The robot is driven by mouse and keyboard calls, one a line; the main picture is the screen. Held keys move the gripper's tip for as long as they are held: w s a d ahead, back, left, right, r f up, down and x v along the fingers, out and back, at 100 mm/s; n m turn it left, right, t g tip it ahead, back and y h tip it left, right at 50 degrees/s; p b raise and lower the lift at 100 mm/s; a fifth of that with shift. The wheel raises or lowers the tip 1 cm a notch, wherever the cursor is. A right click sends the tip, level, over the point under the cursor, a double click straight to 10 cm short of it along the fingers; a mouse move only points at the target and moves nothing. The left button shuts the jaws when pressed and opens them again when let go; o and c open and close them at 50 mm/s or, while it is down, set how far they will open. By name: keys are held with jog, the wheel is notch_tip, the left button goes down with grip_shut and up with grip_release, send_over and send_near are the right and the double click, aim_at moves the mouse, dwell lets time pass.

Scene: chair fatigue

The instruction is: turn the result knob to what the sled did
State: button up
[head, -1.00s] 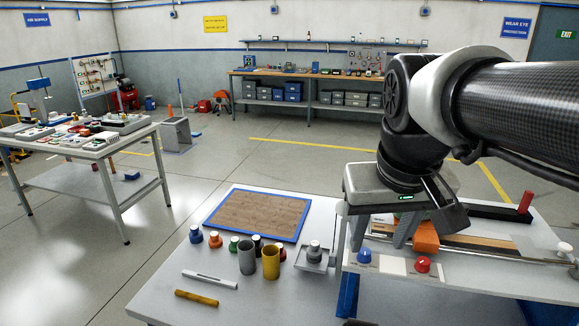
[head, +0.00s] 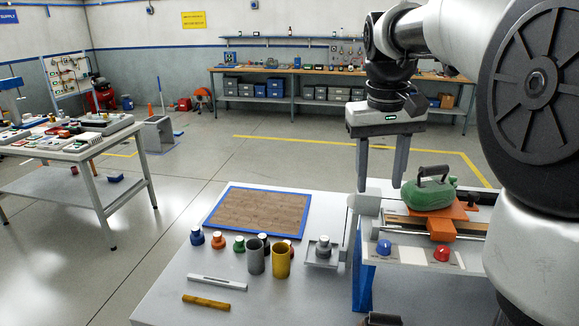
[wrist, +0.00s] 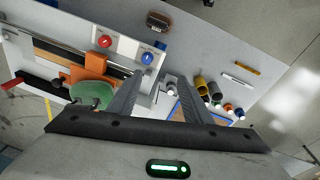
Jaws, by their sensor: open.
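The test rig (head: 400,262) stands at the right end of the near bench. On its front are a blue knob (head: 384,247) and a red knob (head: 441,254), each beside a white label too small to read; I cannot tell which is the result knob. Behind them the orange sled (head: 442,230) sits on the rail with a green weight (head: 428,193) with a dark handle on it. My gripper (head: 380,185) is open and empty, raised left of the green weight and apart from the knobs. The wrist view shows the red knob (wrist: 105,41) and blue knob (wrist: 147,58).
Left of the rig are a grey cup (head: 257,256), a yellow cup (head: 281,262), several coloured capped bottles, and a small grey tray (head: 322,255). A blue-edged wooden board (head: 258,212) lies behind. The bench's front left is mostly clear around two small bars.

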jog(key=g, duration=0.1)
send_over(384, 242)
jog(key=a, duration=0.1)
notch_tip(384, 242, down, 2)
jog(key=f, duration=0.5)
jog(key=f+b, duration=0.1)
jog(key=f, duration=0.5)
jog(key=d+f, duration=0.1)
jog(key=f, duration=0.5)
jog(key=shift+f+b, duration=0.25)
jog(key=shift+b, duration=0.15)
jog(key=c, duration=1.1)
